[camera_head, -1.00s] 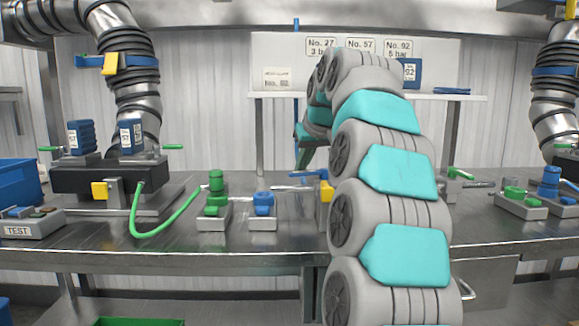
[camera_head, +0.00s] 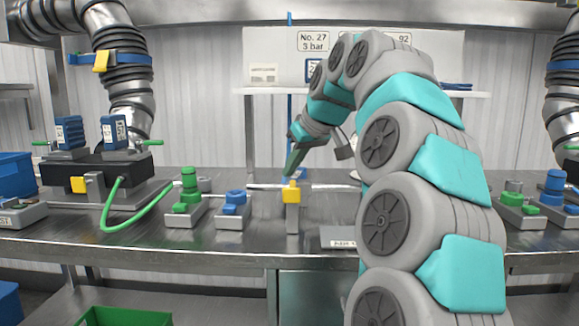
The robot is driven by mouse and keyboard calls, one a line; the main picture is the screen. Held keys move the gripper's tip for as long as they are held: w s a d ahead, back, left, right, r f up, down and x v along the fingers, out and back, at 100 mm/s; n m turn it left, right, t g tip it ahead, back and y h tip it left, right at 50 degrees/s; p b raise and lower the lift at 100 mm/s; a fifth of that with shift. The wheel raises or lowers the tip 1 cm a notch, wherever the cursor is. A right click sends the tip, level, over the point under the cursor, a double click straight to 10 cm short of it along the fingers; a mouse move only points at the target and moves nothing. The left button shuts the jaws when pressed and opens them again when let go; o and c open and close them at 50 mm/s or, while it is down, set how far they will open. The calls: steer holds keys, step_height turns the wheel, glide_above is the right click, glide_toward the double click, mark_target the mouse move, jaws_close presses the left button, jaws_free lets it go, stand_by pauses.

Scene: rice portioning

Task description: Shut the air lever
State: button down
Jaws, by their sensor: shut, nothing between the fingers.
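A yellow block (camera_head: 291,193) sits on a grey metal post near the table's front edge. A small blue part (camera_head: 302,174) shows just behind it, by a thin silver pipe (camera_head: 262,186); it looks like a lever handle, but I cannot tell for sure that it is the air lever. My gripper (camera_head: 289,172) is shut and empty, pointing down just above the yellow block and beside the blue part. I cannot tell whether the tip touches either. My arm hides the table to the right of the post.
A green valve block (camera_head: 188,190) and a blue valve block (camera_head: 235,202) stand left of the post. A black unit (camera_head: 95,170) with a green hose (camera_head: 138,210) is farther left. More valve blocks (camera_head: 520,200) are at the right. A small metal plate (camera_head: 338,238) lies at the front edge.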

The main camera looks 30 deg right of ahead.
steer(key=shift+s+d, duration=0.4)
steer(key=shift+s, duration=0.1)
steer(key=shift+s+d+f, duration=0.1)
steer(key=shift+s+d, duration=0.1)
stand_by(0.5)
steer(key=w+a, duration=0.2)
steer(key=a, duration=0.1)
step_height(320, 180, up, 6)
steer(key=f, duration=0.1)
glide_above(297, 175)
steer(key=shift+w+r+p, duration=0.1)
steer(key=shift+r+p, duration=0.15)
steer(key=shift+p, duration=0.2)
steer(key=shift+s+d+r+p, duration=0.3)
steer(key=shift+d+r+p, duration=0.15)
steer(key=shift+r+p, duration=0.15)
steer(key=shift+s+d+r+p, duration=0.3)
steer(key=shift+d+r+p, duration=0.2)
steer(key=shift+r, duration=0.15)
steer(key=shift+s, duration=0.1)
